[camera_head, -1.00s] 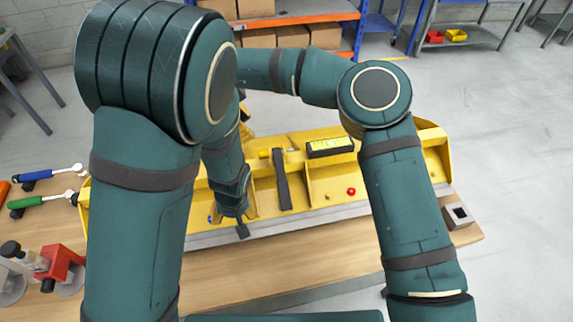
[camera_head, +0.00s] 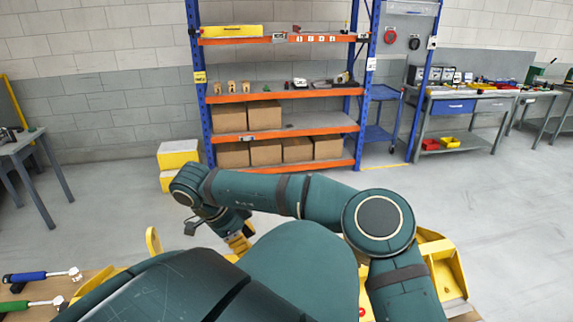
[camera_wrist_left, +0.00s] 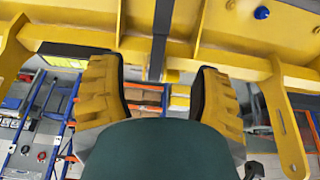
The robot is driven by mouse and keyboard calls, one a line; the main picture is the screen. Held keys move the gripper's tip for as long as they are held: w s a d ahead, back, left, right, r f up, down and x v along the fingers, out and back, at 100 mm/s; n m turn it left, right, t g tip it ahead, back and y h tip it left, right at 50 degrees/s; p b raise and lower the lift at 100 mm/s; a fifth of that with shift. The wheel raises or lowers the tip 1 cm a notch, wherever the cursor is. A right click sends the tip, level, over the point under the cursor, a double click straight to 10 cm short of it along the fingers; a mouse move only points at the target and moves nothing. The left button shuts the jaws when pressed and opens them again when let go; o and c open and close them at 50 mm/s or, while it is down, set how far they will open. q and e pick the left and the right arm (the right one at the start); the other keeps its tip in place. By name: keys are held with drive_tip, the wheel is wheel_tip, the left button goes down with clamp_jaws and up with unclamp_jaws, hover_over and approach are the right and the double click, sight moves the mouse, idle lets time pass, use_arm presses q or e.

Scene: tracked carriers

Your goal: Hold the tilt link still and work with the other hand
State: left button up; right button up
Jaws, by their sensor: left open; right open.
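In the left wrist view, my left gripper (camera_wrist_left: 160,76) is open, its yellow fingers with black pads on either side of a dark bar. The dark bar (camera_wrist_left: 160,28), which looks like the tilt link, runs up over the yellow carrier body (camera_wrist_left: 222,58). Its near end shows between the fingertips, with a gap on both sides. I cannot tell its depth from the fingers. In the head view, my right gripper (camera_head: 239,240) is open above the yellow carrier (camera_head: 436,258). My large left arm covers most of the carrier and the link there.
A blue knob (camera_wrist_left: 262,12) and a slotted yellow lug (camera_wrist_left: 287,125) are near the left gripper. A red knob (camera_head: 362,312) shows beside my right arm. Blue-handled (camera_head: 38,276) and green-handled (camera_head: 30,304) tools lie on the bench's left. An orange shelf rack (camera_head: 278,95) stands behind.

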use_arm(q)
drive_tip(key=x, duration=1.3)
drive_tip(key=shift+s+f, duration=0.1)
clamp_jaws()
use_arm(e)
drive_tip(key=shift+o, duration=1.3)
use_arm(q)
drive_tip(key=shift+s, duration=0.1)
drive_tip(key=shift+a, duration=0.1)
use_arm(e)
drive_tip(key=d+f+y, duration=0.1)
drive_tip(key=f+y, duration=0.1)
drive_tip(key=f, duration=0.1)
drive_tip(key=d+f+y, duration=0.1)
drive_tip(key=f, duration=0.3)
drive_tip(key=d+f+g+y, duration=0.1)
drive_tip(key=f+y, duration=0.1)
drive_tip(key=f, duration=0.1)
drive_tip(key=shift+w+d+f+y, duration=0.1)
drive_tip(key=shift+w+f+y, duration=0.2)
drive_tip(key=shift+w+f, duration=0.05)
drive_tip(key=shift+o, duration=0.2)
clamp_jaws()
